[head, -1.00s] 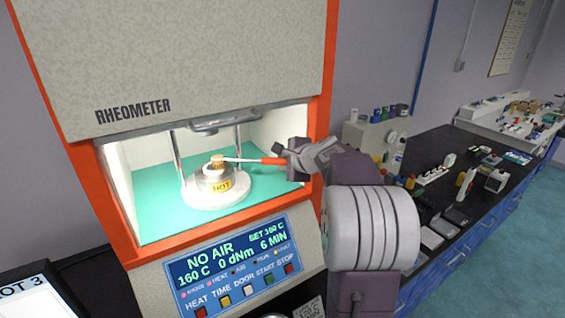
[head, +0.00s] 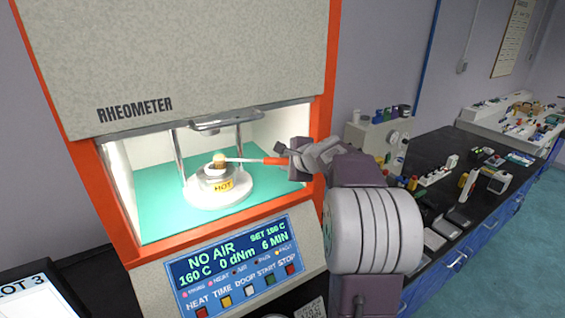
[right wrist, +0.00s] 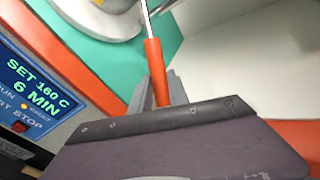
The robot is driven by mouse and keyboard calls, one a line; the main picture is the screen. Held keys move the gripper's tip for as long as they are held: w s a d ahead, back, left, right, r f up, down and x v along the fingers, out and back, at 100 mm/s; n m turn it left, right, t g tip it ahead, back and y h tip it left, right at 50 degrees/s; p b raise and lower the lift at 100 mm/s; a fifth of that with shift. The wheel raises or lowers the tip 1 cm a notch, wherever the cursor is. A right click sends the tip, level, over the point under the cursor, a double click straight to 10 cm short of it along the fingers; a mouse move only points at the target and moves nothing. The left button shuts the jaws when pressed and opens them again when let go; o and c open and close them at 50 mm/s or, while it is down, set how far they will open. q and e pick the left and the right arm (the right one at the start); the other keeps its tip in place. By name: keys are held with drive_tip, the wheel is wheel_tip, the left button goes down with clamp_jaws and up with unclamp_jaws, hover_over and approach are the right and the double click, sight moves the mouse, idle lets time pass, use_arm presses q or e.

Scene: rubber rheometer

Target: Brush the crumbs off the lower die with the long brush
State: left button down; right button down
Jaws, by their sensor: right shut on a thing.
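The rheometer's chamber is open, and the lower die (head: 213,184) stands on a white round base inside it, with a yellow HOT label on its front. My right gripper (head: 285,158) is shut on the orange handle of the long brush (head: 268,161), at the right side of the chamber opening. The brush reaches left, and its tan bristle head is at the top of the die. Whether the bristles touch the die and whether crumbs lie there is too small to tell. The right wrist view shows the orange handle (right wrist: 155,72) between the fingers. My left gripper is not in view.
The rheometer's orange frame (head: 322,130) borders the opening close to my right arm. Two metal posts stand behind the die. A control panel (head: 240,262) reads NO AIR, 160 C. A black bench (head: 430,200) with several small items lies to the right.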

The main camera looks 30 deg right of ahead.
drive_tip(key=shift+r, duration=0.1)
drive_tip(key=shift+r+p, duration=1.05)
drive_tip(key=s+a+b, duration=0.2)
drive_tip(key=s+b, duration=1.4)
drive_tip(key=s, duration=0.4)
drive_tip(key=shift+a+b, duration=0.15)
drive_tip(key=shift+b, duration=0.25)
drive_tip(key=shift+f, duration=0.2)
